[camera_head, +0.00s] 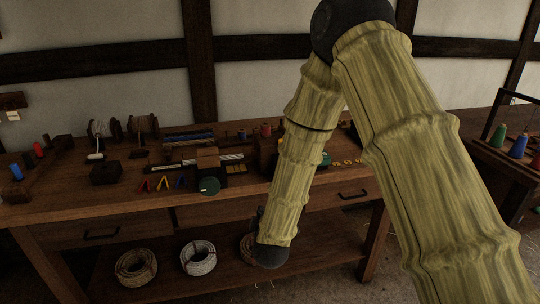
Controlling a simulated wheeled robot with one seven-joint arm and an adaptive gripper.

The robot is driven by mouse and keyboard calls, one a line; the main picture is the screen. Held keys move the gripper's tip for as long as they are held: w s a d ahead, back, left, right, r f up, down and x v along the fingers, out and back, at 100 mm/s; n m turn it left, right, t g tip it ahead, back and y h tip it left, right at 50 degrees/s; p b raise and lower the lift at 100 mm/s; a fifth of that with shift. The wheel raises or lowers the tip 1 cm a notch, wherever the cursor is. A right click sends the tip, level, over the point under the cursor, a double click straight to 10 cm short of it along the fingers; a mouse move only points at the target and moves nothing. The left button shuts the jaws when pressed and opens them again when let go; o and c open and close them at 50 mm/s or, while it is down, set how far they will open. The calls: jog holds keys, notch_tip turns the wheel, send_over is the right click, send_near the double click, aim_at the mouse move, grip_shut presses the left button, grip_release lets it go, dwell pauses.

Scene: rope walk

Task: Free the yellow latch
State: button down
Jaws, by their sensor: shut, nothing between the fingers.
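I cannot make out for certain which thing is the yellow latch. A small yellow V-shaped piece (163,184) lies near the front edge of the workbench (120,210), between a red one (143,186) and a blue one (181,183). Small yellowish pieces (236,168) lie further right, and several yellow rings (347,162) are right of my forearm. My arm hangs in front of the bench, its dark wrist joint (270,255) below the bench top. My gripper's fingers do not show. My forearm hides part of the bench top.
A dark green round thing (209,186) sits at the front edge, by a block (208,158) with light rope. Spools (143,124) stand behind. Rope coils (198,258) lie on the lower shelf. A rack with coloured cones (518,146) stands right.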

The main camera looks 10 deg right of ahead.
aim_at(270, 146)
jog(key=w+r+n+t+h, duration=0.1)
jog(key=w+r, duration=0.1)
jog(key=r, duration=0.5)
jog(key=w+a+r+n+t+h+b, duration=0.1)
jog(key=w+r+t, duration=0.1)
jog(key=r, duration=0.6)
jog(key=shift+w+a+r+n+t+b, duration=0.15)
jog(key=shift+w+a+n+t+b, duration=0.2)
jog(key=shift+w, duration=0.45)
jog(key=shift+d, duration=0.1)
jog(key=shift+w+d+p, duration=0.25)
jog(key=shift+w+d, duration=0.85)
jog(key=shift+w, duration=0.5)
jog(key=shift+w+d+p, duration=0.3)
jog(key=shift+w+d, duration=0.85)
jog(key=shift+w, duration=0.45)
jog(key=shift+w+d+p, duration=0.25)
jog(key=shift+w+d, duration=0.85)
jog(key=shift+w, duration=0.5)
jog(key=shift+s+n, duration=0.1)
jog(key=shift+n, duration=0.15)
jog(key=shift+s+d+n+y, duration=0.15)
jog(key=shift+n+y, duration=0.15)
jog(key=shift+y, duration=0.4)
